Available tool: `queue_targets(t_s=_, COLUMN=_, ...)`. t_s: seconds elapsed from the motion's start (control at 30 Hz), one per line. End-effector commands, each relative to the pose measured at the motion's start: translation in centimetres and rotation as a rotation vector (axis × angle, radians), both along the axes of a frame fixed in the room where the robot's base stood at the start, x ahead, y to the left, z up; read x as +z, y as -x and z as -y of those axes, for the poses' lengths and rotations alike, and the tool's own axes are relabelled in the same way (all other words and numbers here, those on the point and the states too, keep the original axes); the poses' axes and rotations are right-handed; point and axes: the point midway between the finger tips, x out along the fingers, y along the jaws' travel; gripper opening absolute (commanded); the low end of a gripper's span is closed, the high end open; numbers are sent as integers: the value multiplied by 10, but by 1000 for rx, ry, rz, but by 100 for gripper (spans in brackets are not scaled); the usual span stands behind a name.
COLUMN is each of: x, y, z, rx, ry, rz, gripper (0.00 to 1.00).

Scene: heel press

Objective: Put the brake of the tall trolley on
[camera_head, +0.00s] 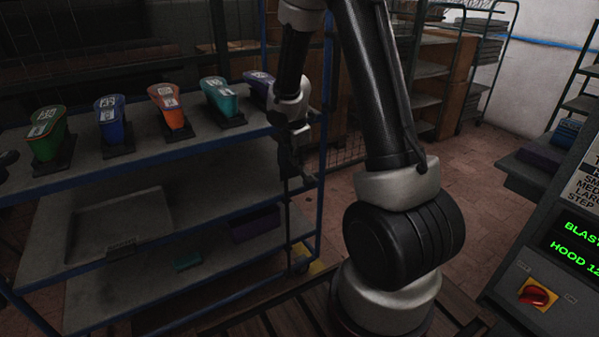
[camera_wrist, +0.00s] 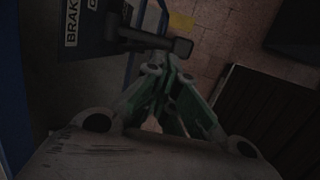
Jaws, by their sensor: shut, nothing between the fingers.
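The trolley (camera_head: 318,215) with a blue frame and grey shelves fills the left of the head view; its tall blue posts run up out of the picture. My gripper (camera_head: 289,165) hangs down in front of its right end, dark and hard to make out. In the wrist view my gripper (camera_wrist: 168,80) is shut and empty, its green-sided fingers together. A dark lever or pedal (camera_wrist: 152,40) lies just beyond the fingertips; I cannot tell whether they touch. A white label (camera_wrist: 72,22) reading "BRAK" sits beside it on a blue part. The lever's position is unclear.
A yellow patch (camera_head: 308,256) lies on the floor by the trolley's corner. A control panel (camera_head: 560,255) with a red knob stands at right. Brick floor (camera_head: 480,185) is clear behind.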

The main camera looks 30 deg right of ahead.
Motion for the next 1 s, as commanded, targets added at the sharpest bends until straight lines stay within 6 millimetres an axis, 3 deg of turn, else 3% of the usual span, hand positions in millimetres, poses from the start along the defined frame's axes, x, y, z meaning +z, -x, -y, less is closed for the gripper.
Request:
queue_targets(t_s=0.07, x=-15, y=-1, z=3, rx=-1, ry=-3, rz=-6, gripper=0)
queue_targets(t_s=0.5, x=-55, y=-11, z=10, rx=-1, ry=-5, rz=-3, gripper=0)
queue_targets(t_s=1.0, x=-72, y=-16, z=14, rx=-2, ry=-4, rz=0, gripper=0)
